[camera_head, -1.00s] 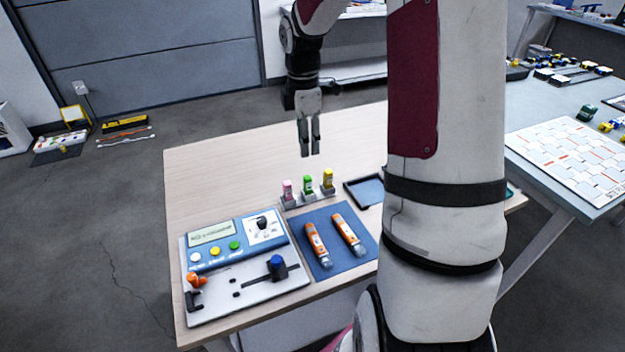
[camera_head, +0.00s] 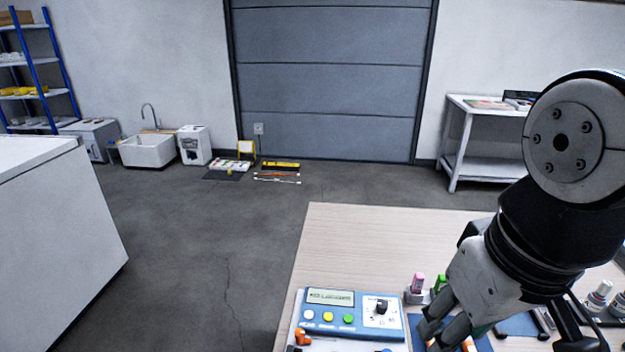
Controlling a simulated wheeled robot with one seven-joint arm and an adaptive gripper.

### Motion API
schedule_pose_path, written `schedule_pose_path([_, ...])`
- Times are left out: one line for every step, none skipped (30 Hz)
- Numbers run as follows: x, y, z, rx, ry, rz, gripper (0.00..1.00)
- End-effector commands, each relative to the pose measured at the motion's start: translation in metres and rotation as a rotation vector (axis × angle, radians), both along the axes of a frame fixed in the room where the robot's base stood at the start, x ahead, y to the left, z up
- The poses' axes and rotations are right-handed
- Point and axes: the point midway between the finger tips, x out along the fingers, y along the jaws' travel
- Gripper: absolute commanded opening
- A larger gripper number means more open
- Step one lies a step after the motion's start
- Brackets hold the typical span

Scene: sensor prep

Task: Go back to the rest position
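My gripper (camera_head: 441,328) is at the lower right, close to the camera, angled down to the left. Its two grey fingers are apart, with no object visible between them. It appears in front of the blue mat (camera_head: 482,342) and hides much of it. A bit of an orange-and-white tube (camera_head: 468,345) shows beside the fingers. A pink-capped bottle (camera_head: 417,283) and a green-capped bottle (camera_head: 440,283) stand just behind the fingers. The blue control panel (camera_head: 331,316), with its display, coloured buttons and black knob, is left of the gripper.
The wooden table (camera_head: 370,235) has a clear back-left area. A white counter (camera_head: 50,215) stands at the left, with open floor (camera_head: 205,255) between. A white side table (camera_head: 484,140) stands by the back wall. My arm hides much of the right side.

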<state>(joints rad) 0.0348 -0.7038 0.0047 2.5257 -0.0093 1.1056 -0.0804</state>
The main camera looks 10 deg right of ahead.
Motion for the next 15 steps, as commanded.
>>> schedule_pose_path([-0.0066,0.0026,-0.002,0.014,-0.008,-0.017,0.38])
schedule_pose_path([-0.0092,0.0037,-0.0028,0.022,-0.011,-0.028,0.38])
schedule_pose_path([-0.0119,0.0045,-0.0037,0.029,-0.013,-0.041,0.38])
schedule_pose_path([-0.0132,0.005,-0.0043,0.033,-0.013,-0.047,0.38])
schedule_pose_path([-0.0141,0.0054,-0.0048,0.036,-0.014,-0.051,0.38])
schedule_pose_path([-0.0149,0.0056,-0.0051,0.038,-0.014,-0.055,0.38])
schedule_pose_path([-0.0151,0.0056,-0.0052,0.04,-0.014,-0.057,0.38])
schedule_pose_path([-0.015,0.0056,-0.0051,0.04,-0.014,-0.057,0.38])
schedule_pose_path([-0.0149,0.0056,-0.0051,0.04,-0.014,-0.057,0.38])
schedule_pose_path([-0.0148,0.0055,-0.0051,0.039,-0.014,-0.057,0.38])
schedule_pose_path([-0.0147,0.0055,-0.005,0.038,-0.014,-0.056,0.38])
schedule_pose_path([-0.0146,0.0055,-0.0049,0.038,-0.014,-0.056,0.38])
schedule_pose_path([-0.0146,0.0055,-0.0047,0.038,-0.014,-0.056,0.38])
schedule_pose_path([-0.0147,0.0055,-0.0037,0.039,-0.015,-0.056,0.38])
schedule_pose_path([-0.015,0.0053,-0.0008,0.038,-0.019,-0.055,0.38])
